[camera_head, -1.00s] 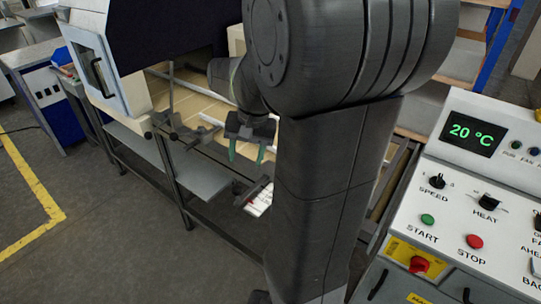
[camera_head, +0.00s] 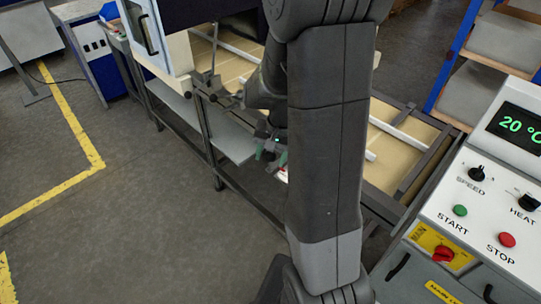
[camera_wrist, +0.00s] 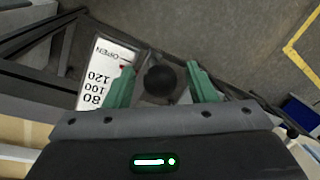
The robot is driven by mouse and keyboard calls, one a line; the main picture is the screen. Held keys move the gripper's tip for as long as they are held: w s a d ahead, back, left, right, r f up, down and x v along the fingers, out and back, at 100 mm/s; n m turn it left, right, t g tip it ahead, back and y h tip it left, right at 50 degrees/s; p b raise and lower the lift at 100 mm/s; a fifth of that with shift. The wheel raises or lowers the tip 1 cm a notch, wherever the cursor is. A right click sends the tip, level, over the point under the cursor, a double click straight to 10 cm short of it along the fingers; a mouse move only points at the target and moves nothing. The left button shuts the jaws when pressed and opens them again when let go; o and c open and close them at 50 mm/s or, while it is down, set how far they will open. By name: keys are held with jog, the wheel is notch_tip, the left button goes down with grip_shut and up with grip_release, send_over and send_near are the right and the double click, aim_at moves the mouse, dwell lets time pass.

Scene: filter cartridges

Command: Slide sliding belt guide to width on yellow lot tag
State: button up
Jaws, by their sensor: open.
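My gripper (camera_head: 272,157) is low at the near side of the belt machine, partly behind my own arm. In the wrist view my gripper (camera_wrist: 161,84) is open, with one green finger on each side of a round black knob (camera_wrist: 160,79). I cannot tell whether the fingers touch it. A white scale plate (camera_wrist: 103,77) beside the knob reads OPEN, 120, 100, 80. A small red pointer shows near its OPEN end. White rails (camera_head: 400,133) run along the tan belt; which one the knob moves is hidden. No lot tag is clearly visible.
The control console (camera_head: 490,190) stands close at the right, with a yellow label (camera_head: 443,290) too small to read. A grey side shelf (camera_head: 232,142) juts out left of my gripper. Open floor (camera_head: 130,210) lies at the left.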

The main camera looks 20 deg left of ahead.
jog(key=shift+f, duration=0.2)
grip_shut()
jog(key=w+d, duration=0.1)
jog(key=w, duration=0.1)
jog(key=w+d, duration=0.1)
jog(key=w, duration=0.4)
jog(key=shift+d, duration=0.4)
jog(key=shift+r, duration=0.1)
jog(key=shift+c, duration=2.1)
grip_release()
jog(key=o, duration=0.4)
jog(key=shift+w, duration=0.15)
